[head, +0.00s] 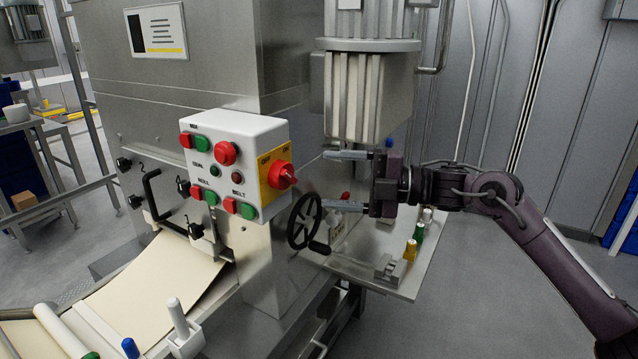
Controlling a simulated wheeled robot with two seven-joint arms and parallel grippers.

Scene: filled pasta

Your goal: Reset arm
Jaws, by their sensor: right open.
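My right gripper (345,180) is in the head view, right of centre. Its arm comes in from the right side. The two grey fingers point left and stand wide apart, one above the other, with nothing between them. The gripper is just right of the control box (235,165) with its red and green buttons and the red knob on a yellow plate. The lower finger is close to the black handwheel (304,221); I cannot tell whether they touch. My left gripper does not show.
The steel machine (195,75) fills the centre left. A dough sheet (165,280) runs out at lower left. A metal shelf (405,285) with small coloured-capped items lies below my right gripper. A ribbed metal block (355,95) hangs above it. Open floor lies at right.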

